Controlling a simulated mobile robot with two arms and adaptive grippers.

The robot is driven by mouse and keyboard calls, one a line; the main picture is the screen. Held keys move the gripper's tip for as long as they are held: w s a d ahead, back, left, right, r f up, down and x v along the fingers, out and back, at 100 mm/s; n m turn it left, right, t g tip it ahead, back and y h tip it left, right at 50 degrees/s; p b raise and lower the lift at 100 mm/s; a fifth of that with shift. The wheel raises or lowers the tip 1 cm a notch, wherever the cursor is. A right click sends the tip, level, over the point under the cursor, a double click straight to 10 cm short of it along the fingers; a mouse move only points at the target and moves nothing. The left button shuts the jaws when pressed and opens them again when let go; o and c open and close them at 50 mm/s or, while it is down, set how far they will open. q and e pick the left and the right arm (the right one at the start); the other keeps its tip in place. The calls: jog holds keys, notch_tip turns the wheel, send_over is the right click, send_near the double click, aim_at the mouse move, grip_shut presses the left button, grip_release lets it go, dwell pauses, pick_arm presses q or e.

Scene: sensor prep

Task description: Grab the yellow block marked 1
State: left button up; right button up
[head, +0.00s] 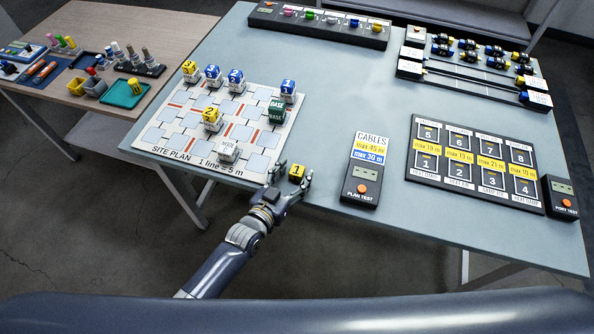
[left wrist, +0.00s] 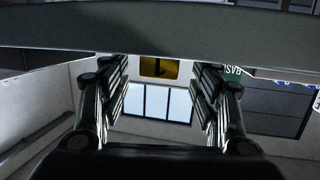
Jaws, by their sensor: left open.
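The yellow block marked 1 (head: 297,172) is near the front edge of the blue-grey table (head: 330,135), just right of the site plan board. My left gripper (head: 292,175) is open, with its fingers on either side of this block. In the left wrist view the yellow block (left wrist: 158,67) shows between the spread fingers (left wrist: 160,85), partly cut off by a dark bar above. I cannot tell whether the fingers touch it. My right gripper is not in view.
The site plan board (head: 180,140) holds several blocks, including a yellow block marked 2 (head: 211,115) and a white block (head: 228,150) near my left gripper. A cables plan-test device (head: 362,180) stands to the right. A numbered panel (head: 475,195) lies further right.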

pick_arm(q)
jog(key=c, duration=1.1)
